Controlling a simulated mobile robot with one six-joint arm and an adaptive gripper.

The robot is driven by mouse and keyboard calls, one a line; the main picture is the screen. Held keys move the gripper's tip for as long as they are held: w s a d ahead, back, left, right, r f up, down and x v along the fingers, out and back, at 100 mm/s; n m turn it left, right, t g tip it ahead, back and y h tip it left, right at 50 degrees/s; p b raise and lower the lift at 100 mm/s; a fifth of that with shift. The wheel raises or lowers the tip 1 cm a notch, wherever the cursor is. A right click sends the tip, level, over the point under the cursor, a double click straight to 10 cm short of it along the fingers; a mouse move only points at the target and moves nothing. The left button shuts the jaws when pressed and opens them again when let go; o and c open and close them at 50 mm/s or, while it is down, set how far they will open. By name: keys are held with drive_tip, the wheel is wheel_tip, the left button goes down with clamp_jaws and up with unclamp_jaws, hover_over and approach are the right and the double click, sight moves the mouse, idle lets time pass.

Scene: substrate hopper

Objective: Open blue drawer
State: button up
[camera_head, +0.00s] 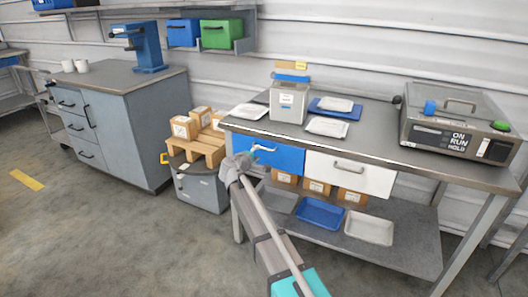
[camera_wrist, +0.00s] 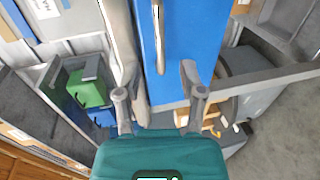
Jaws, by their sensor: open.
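The blue drawer (camera_head: 285,157) sits under the left part of the workbench top, and its front looks flush with the bench. Its pale bar handle (camera_head: 264,148) crosses the upper left of the front. In the wrist view, the blue front (camera_wrist: 195,45) fills the upper middle and the handle (camera_wrist: 160,38) runs lengthwise above the gap between my fingers. My gripper (camera_head: 243,160) is at the drawer's left end, close to the handle. In the wrist view my gripper (camera_wrist: 160,96) is open, its fingers apart with nothing held. Contact with the handle cannot be told.
A white drawer (camera_head: 350,174) is right of the blue one. The bench top (camera_head: 380,135) overhangs both. A lower shelf (camera_head: 390,250) holds trays. Floor in front is clear.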

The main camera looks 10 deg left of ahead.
drive_tip(key=b+x, duration=0.1)
drive_tip(key=x, duration=0.5)
drive_tip(key=shift+w+d, duration=0.1)
drive_tip(key=shift+w, duration=0.2)
clamp_jaws()
